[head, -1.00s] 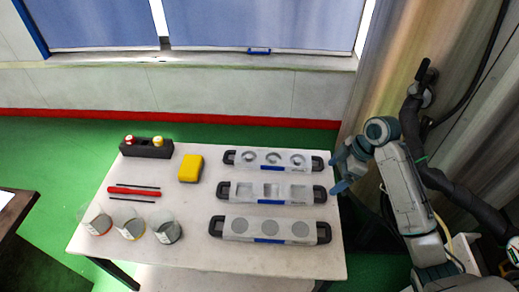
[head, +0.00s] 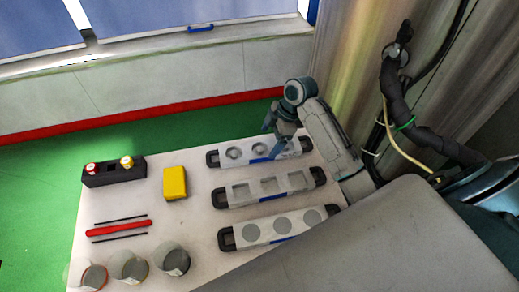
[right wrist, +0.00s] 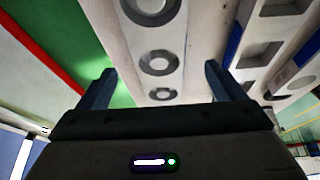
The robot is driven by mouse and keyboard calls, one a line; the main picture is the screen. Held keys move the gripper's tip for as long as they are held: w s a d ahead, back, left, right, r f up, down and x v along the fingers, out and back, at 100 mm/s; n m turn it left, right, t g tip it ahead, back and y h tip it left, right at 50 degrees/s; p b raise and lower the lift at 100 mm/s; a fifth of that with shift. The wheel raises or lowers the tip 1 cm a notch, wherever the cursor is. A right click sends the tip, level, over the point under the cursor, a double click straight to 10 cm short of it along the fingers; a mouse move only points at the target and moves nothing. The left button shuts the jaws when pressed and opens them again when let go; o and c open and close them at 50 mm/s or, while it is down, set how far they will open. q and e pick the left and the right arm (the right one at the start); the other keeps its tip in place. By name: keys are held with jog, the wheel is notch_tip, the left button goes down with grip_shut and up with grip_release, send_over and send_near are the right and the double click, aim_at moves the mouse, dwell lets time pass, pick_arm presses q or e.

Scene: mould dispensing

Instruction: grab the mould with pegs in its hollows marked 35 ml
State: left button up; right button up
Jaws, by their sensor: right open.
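The far mould (head: 246,153) is a pale bar with dark end handles and round hollows with pegs in them. My right gripper (head: 281,146) is over its right part and hides one hollow. In the right wrist view, the ring-shaped hollows of this mould (right wrist: 160,37) lie between the open, empty fingers (right wrist: 160,72). I cannot tell whether the fingers touch it. The middle mould (head: 254,190) has square hollows, and the near mould (head: 267,231) has round flat ones. Each has a blue strip on its front; no volume mark is readable. My left gripper is out of view.
A yellow block (head: 174,183) and a dark holder (head: 114,172) with red and yellow caps stand to the left. A red pen-like tool (head: 118,229) lies between thin dark rods. Several clear beakers (head: 171,258) stand at the front left. The white table is clear between these and the moulds.

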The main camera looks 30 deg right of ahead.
aim_at(262, 148)
jog(key=p+x, duration=0.1)
jog(key=x, duration=0.3)
jog(key=shift+w+a+f+p, duration=0.1)
jog(key=shift+a+f+p, duration=0.1)
jog(key=shift+p, duration=0.2)
jog(key=shift+a+f, duration=0.1)
jog(key=shift+f, duration=0.15)
jog(key=shift+w+f, duration=0.1)
jog(key=shift+f, duration=0.1)
jog(key=shift+c, duration=0.2)
jog(key=c, duration=0.7)
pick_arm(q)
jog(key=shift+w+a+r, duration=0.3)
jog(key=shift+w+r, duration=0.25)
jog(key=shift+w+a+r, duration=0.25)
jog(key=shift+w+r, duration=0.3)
pick_arm(e)
jog(key=shift+r, duration=0.1)
jog(key=c, duration=1)
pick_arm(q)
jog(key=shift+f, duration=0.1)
pick_arm(e)
jog(key=shift+r, duration=0.15)
